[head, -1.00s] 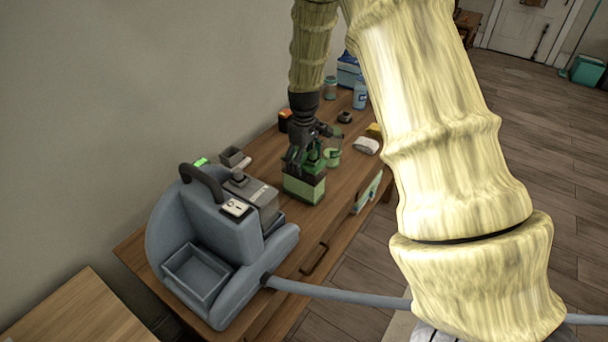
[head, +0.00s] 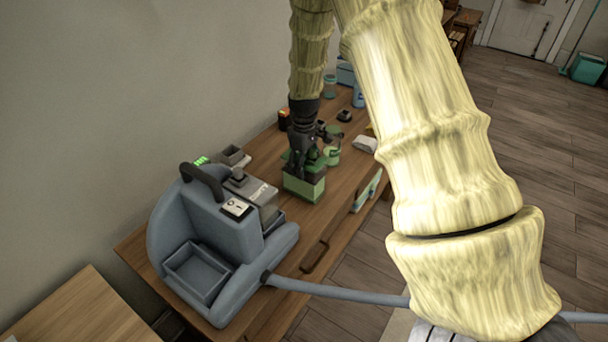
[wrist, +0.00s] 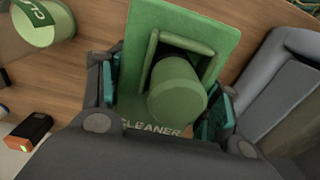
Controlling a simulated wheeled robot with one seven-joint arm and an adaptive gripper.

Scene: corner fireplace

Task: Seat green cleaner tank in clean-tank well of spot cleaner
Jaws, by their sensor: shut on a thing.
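The green cleaner tank (head: 304,187) stands on the wooden table just right of the spot cleaner. In the wrist view the tank (wrist: 185,30) shows its green top, a round cap and the word CLEANER. My gripper (head: 303,160) comes down from above and is shut on the tank, with one finger on each side of its upper part. The blue-grey spot cleaner (head: 245,240) stands at the table's near end with a black handle. An empty open well (head: 197,271) is at its near side. A grey tank sits at its far side (head: 254,192).
A green-labelled tub (head: 332,156), a white cloth-like item (head: 365,144) and an orange-and-black box (head: 284,120) stand beyond the tank. The cleaner's hose (head: 340,290) runs right from its base. The wall bounds the table's left side.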

